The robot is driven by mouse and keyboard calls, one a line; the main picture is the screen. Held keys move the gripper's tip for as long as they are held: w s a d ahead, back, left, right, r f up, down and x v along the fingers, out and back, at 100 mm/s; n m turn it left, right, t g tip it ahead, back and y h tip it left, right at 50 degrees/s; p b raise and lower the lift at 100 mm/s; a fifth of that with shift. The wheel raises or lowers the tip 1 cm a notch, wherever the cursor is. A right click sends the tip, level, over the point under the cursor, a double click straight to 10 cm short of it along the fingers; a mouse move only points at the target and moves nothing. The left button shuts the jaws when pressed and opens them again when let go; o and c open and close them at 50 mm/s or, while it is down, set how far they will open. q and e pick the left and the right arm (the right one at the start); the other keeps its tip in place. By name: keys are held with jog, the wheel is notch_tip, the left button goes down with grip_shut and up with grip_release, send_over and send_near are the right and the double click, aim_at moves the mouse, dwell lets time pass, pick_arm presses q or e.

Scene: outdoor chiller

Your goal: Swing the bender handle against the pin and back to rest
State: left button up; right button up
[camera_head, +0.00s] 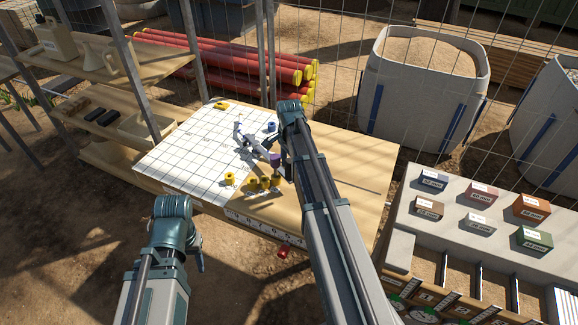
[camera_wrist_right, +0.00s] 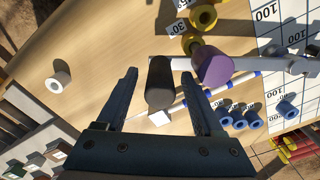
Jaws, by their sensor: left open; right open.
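The grey bender (camera_head: 250,145) sits on the white gridded board on the workbench in the head view. In the right wrist view, its pale bar (camera_wrist_right: 180,63) leads to a dark grip (camera_wrist_right: 160,84), the handle's end. My right gripper (camera_wrist_right: 160,75) is open, its fingers on either side of the dark grip, with gaps showing. A purple rounded piece (camera_wrist_right: 214,66) stands beside the right finger; it also shows in the head view (camera_head: 274,159). I cannot make out the pin clearly. My left gripper (camera_head: 198,256) hangs in front of the bench, away from the bender, open.
Yellow spools (camera_wrist_right: 203,17) and blue spools (camera_wrist_right: 286,109) stand near the bender. A white spool (camera_wrist_right: 58,82) is on bare wood. The gridded board (camera_head: 190,150) covers the bench's left side. A block rack (camera_head: 405,225) stands right; shelves (camera_head: 110,120) stand left.

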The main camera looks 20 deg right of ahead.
notch_tip(320, 180, up, 11)
jog(key=p, duration=1)
jog(key=shift+f, duration=0.1)
